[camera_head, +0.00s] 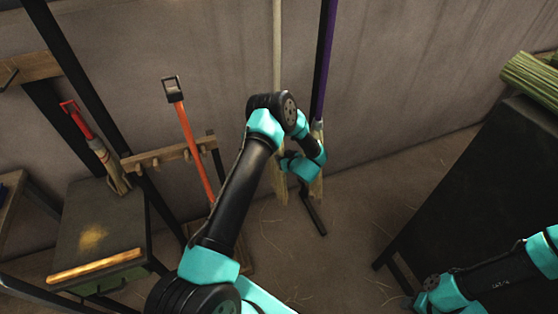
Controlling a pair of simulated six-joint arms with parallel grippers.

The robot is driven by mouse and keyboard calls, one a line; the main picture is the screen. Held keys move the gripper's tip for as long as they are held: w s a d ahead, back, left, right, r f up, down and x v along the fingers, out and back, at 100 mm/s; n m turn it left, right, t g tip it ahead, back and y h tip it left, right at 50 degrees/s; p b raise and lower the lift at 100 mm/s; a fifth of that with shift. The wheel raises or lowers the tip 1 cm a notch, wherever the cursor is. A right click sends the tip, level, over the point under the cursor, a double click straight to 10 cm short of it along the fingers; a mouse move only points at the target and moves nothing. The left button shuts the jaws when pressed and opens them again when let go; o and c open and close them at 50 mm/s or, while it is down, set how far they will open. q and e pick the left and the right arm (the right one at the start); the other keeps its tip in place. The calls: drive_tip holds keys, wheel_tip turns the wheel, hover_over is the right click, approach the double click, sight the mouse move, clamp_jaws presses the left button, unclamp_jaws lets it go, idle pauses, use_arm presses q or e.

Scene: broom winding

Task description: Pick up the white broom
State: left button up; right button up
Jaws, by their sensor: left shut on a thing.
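The white broom stands upright by the back wall, its pale handle (277,50) running up out of the top of the camera_head view. Its straw-coloured bristles (279,187) hang just above or on the floor; I cannot tell which. My left arm's wrist covers the middle of the broom. My left gripper (287,162) is shut on the white broom low down, near the top of the bristles; the fingertips are small and partly hidden. My right arm shows at the lower right, but its gripper is not in view.
A purple-handled broom (323,60) stands close to the right of the white one. A dark table (490,190) stands at the right, bearing a green bundle (533,80).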

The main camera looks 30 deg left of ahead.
use_arm(q)
clamp_jaws()
drive_tip(key=shift+r, duration=0.2)
idle(0.3)
drive_tip(key=shift+s+d+r, duration=0.1)
drive_tip(key=shift+d+r, duration=0.1)
drive_tip(key=shift+r, duration=0.35)
drive_tip(key=s+d+f, duration=0.1)
drive_tip(key=s+d, duration=0.3)
drive_tip(key=d, duration=0.5)
drive_tip(key=s+d+f, duration=0.1)
drive_tip(key=s+d, duration=0.4)
drive_tip(key=d, duration=0.4)
drive_tip(key=shift+s+d+f, duration=0.2)
drive_tip(key=shift+s+d, duration=0.1)
